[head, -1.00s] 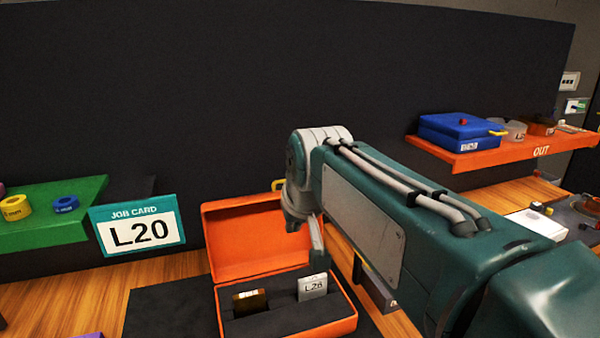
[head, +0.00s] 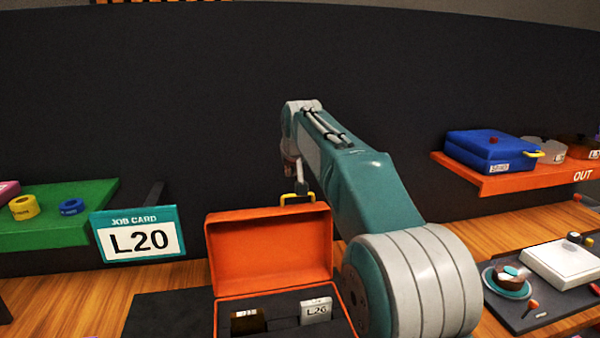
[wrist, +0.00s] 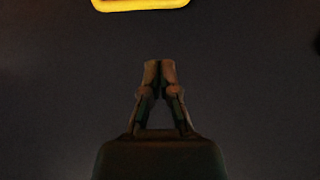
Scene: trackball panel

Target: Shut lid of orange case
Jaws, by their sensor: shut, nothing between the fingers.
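The orange case (head: 222,316) stands on the bench with its lid (head: 268,250) open, tilted up at the back. A yellow handle (head: 298,198) is at the lid's top edge. A brown block (head: 248,320) and a grey block marked L26 (head: 316,311) sit in the dark insert. My gripper (wrist: 160,64) is shut and empty in the wrist view. The yellow handle (wrist: 140,4) shows ahead of its fingertips, apart from them. In the head view my wrist is near the handle, behind the lid; the fingertips cannot be made out.
A job card reading L20 (head: 138,240) stands left of the case. A green shelf (head: 60,228) holds rings. An orange OUT shelf (head: 520,178) carries a blue case (head: 490,150). A tray with a white box (head: 565,262) lies at right. A dark wall stands behind.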

